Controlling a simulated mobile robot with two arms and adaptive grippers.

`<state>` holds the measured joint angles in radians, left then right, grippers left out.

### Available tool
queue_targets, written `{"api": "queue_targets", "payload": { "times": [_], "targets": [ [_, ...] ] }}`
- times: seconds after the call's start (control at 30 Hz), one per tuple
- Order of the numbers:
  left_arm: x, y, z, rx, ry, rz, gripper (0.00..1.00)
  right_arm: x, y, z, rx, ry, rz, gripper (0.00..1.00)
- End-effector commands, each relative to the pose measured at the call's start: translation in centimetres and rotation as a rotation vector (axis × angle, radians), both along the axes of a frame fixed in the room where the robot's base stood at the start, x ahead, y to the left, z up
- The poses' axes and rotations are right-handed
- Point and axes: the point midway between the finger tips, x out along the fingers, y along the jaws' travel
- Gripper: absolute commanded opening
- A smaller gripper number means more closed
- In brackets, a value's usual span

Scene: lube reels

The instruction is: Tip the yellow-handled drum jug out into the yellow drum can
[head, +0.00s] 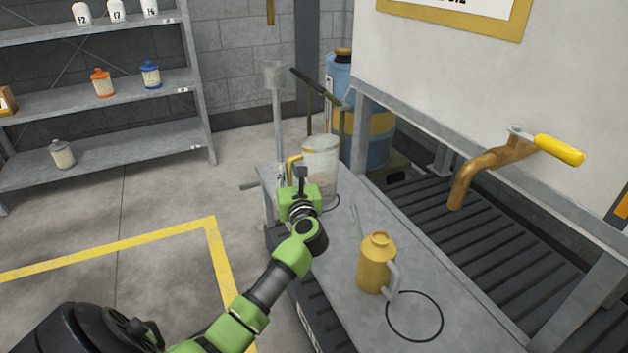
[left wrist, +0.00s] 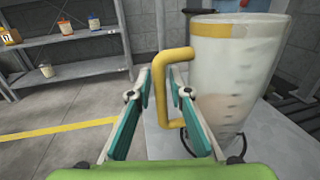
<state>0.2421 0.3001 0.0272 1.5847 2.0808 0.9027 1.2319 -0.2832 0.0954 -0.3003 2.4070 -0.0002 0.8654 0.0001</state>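The drum jug (head: 321,165) is a clear, graduated jug with a yellow band and yellow handle, standing upright at the far end of the grey bench. It fills the right of the left wrist view (left wrist: 235,75), with some pale contents low inside. My left gripper (left wrist: 160,80) is open, its two fingers on either side of the yellow handle (left wrist: 160,105), with gaps showing. In the head view the left gripper (head: 300,182) is just in front of the jug. The yellow can (head: 375,265), with a pale handle, stands upright nearer on the bench. My right gripper is not in view.
The grey bench (head: 345,235) has a dark ring mark (head: 414,316) beside the can. A brass tap with a yellow lever (head: 480,170) juts out over a slatted rack. A blue and yellow drum (head: 370,135) stands behind. Shelves (head: 100,105) are at left.

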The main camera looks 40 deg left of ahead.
Motion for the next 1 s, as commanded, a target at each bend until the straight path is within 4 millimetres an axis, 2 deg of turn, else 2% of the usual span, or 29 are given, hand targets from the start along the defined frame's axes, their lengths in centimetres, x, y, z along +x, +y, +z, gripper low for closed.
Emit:
{"api": "queue_targets", "payload": {
  "times": [0.13,0.2,0.67,0.8,0.87,0.97,1.0],
  "targets": [
    [0.0,0.0,0.1,0.0,0.0,0.0,0.18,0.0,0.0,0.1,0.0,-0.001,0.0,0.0],
    [0.0,0.0,0.1,0.0,0.0,0.0,0.0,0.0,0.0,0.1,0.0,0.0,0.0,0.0],
    [0.0,0.0,0.6,0.001,-0.005,-0.001,0.0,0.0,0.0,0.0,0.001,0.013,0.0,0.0],
    [0.0,-0.1,1.7,0.001,-0.006,-0.001,0.0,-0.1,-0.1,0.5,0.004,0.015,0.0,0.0],
    [0.0,-0.1,2.4,0.0,-0.006,-0.001,0.0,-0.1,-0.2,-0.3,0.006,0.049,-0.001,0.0],
    [0.0,-0.1,4.2,-0.001,-0.008,-0.001,0.0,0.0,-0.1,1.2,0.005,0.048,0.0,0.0],
    [-0.7,0.3,4.8,0.001,-0.006,0.001,0.0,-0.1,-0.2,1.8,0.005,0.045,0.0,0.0]
  ]
}}
